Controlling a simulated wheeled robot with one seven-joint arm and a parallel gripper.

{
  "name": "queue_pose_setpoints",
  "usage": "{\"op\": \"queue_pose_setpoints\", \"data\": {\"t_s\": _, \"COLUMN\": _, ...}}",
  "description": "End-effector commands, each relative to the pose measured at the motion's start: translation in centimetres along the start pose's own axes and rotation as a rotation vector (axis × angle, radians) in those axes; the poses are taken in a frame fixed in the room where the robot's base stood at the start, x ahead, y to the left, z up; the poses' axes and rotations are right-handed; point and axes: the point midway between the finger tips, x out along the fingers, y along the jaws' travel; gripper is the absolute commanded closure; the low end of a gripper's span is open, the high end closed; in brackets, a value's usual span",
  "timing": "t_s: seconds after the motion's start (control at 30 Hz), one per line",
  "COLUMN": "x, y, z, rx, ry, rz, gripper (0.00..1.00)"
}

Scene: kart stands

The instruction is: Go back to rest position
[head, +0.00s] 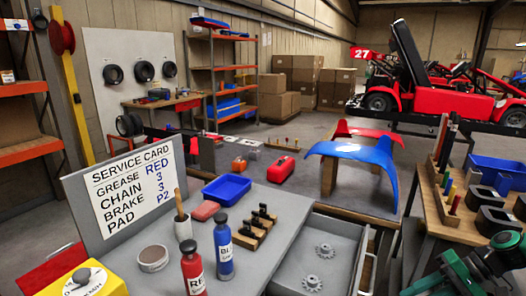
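A grey bench (262,248) stands in front of me with a service card (132,188) reading grease red, chain 3, brake 3, pad P2. On it stand a red bottle (192,268), a blue bottle (223,248), a cup with a brush (183,225), a round tin (153,258) and a wooden block with black pieces (252,228). A blue tray (227,188) and a reddish block (203,211) lie behind them.
A yellow box with a knob (85,282) is at lower left. A green and black mechanism (470,270) fills the lower right. A side bench (432,212) carries pegs and black blocks. Open floor lies beyond.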

Motion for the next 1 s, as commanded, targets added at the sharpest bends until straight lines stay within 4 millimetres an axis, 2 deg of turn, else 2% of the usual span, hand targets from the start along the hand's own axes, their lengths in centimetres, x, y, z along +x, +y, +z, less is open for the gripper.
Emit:
{"op": "queue_pose_setpoints", "data": {"t_s": 0.2, "x": -1.8, "y": -1.2, "z": 3.0, "rx": 0.017, "ry": -0.030, "rz": 0.246, "gripper": 0.73}}
{"op": "queue_pose_setpoints", "data": {"t_s": 0.5, "x": -5.5, "y": -3.1, "z": 7.5, "rx": 0.056, "ry": 0.006, "rz": 0.516, "gripper": 0.73}}
{"op": "queue_pose_setpoints", "data": {"t_s": 0.8, "x": -9.2, "y": -5.1, "z": 12.7, "rx": 0.101, "ry": 0.108, "rz": 0.693, "gripper": 0.73}}
{"op": "queue_pose_setpoints", "data": {"t_s": 1.0, "x": -11.0, "y": -5.8, "z": 16.4, "rx": 0.136, "ry": 0.186, "rz": 0.749, "gripper": 0.73}}
